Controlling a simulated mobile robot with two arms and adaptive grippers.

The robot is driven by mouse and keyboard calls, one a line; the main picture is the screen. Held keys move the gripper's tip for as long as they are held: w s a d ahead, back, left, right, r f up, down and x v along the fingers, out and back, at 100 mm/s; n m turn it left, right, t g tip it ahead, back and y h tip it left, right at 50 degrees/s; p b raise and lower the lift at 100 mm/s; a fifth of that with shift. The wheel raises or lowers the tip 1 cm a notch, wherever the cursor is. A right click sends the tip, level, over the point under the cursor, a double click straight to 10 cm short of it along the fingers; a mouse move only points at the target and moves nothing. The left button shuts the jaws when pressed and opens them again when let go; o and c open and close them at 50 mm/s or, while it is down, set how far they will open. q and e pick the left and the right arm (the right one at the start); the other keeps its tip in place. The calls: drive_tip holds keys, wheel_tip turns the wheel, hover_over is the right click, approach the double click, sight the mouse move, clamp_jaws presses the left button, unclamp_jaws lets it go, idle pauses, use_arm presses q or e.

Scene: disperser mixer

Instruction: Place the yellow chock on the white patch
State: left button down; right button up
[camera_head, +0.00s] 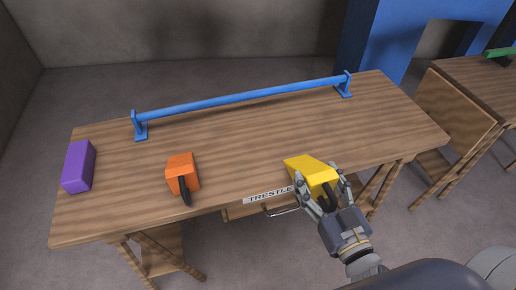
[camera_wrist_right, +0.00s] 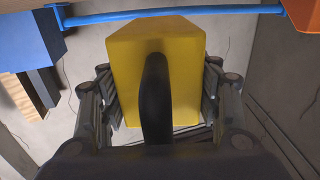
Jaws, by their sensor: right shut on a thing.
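The yellow chock (camera_head: 311,172) is a wedge-like block with a black handle. It is at the front edge of the table, right of centre, in the head view. My right gripper (camera_head: 326,192) is shut on it, with fingers on both sides. In the right wrist view the chock (camera_wrist_right: 182,75) fills the middle, its black handle (camera_wrist_right: 155,100) towards my gripper (camera_wrist_right: 158,108). Whether it touches the tabletop is unclear. No white patch is recognisable in either view; the only pale strip is the TRESTLE label (camera_head: 268,194) on the front edge. My left gripper is out of view.
The wooden table (camera_head: 240,150) carries an orange block (camera_head: 181,170) with a black handle, a purple block (camera_head: 78,166) at the left end, and a blue rail (camera_head: 245,97) along the back. The middle of the top is clear. Another table (camera_head: 480,80) stands at the right.

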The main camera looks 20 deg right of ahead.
drive_tip(key=shift+a+r, duration=0.1)
drive_tip(key=w+a, duration=0.2)
drive_tip(key=w, duration=0.2)
drive_tip(key=w+a+f+p, duration=0.1)
drive_tip(key=w+a, duration=0.1)
drive_tip(key=w, duration=0.2)
drive_tip(key=w+a, duration=0.3)
drive_tip(key=w, duration=0.2)
drive_tip(key=shift+a+f, duration=0.1)
drive_tip(key=shift+f, duration=0.1)
drive_tip(key=shift+w+a, duration=0.25)
drive_tip(key=shift+w, duration=0.3)
wheel_tip(320, 180, down, 3)
drive_tip(key=shift+b, duration=1.05)
drive_tip(key=shift+f, duration=0.15)
drive_tip(key=shift+f+b, duration=0.2)
drive_tip(key=shift+b, duration=0.15)
drive_tip(key=o, duration=1.5)
drive_tip(key=shift+s, duration=0.1)
drive_tip(key=shift+f, duration=0.1)
